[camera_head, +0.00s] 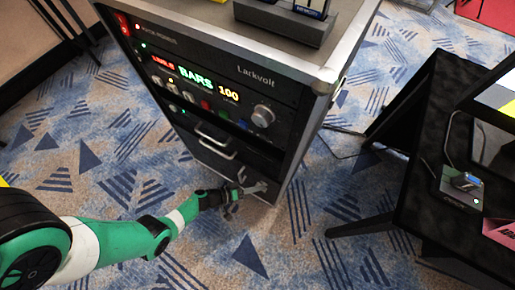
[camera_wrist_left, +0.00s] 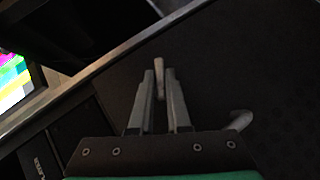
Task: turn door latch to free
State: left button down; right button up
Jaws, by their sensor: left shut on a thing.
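The door latch, a small pale grey lever (camera_head: 258,187), sits low on the dark front of the equipment rack (camera_head: 289,150). My left gripper (camera_head: 243,192) reaches it from the left at the end of my green and white arm. In the left wrist view the left gripper (camera_wrist_left: 159,76) has its two fingers close together on a narrow pale bar, the latch lever (camera_wrist_left: 159,66). The fingers hide part of the lever, so its exact angle is hard to tell. My right gripper is in neither view.
Metal pull handles (camera_head: 215,147) stick out of the rack front just above my left gripper. A black stand (camera_head: 420,190) with small devices is at the right. Patterned carpet (camera_head: 130,180) lies open left of the rack.

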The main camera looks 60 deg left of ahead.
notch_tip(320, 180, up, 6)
jog(key=p, duration=0.6)
pick_arm(q)
jog(key=shift+w+d+r+m+g+y+b, duration=0.1)
jog(key=shift+d+m+g+y+b, duration=0.05)
jog(key=shift+m+g+y+b, duration=0.95)
jog(key=shift+s+d+m+g+y+b, duration=0.15)
jog(key=shift+m+g+y+b, duration=0.5)
jog(key=shift+y, duration=0.7)
jog(key=shift+w+d+r+m+g+y+b, duration=0.1)
jog(key=shift+w+d+m+g+y+b, duration=0.05)
jog(key=shift+m+g+y+b, duration=0.8)
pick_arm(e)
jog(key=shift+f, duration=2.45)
pick_arm(q)
jog(key=shift+y, duration=0.5)
jog(key=c, duration=0.9)
grip_release()
jog(key=shift+r, duration=0.15)
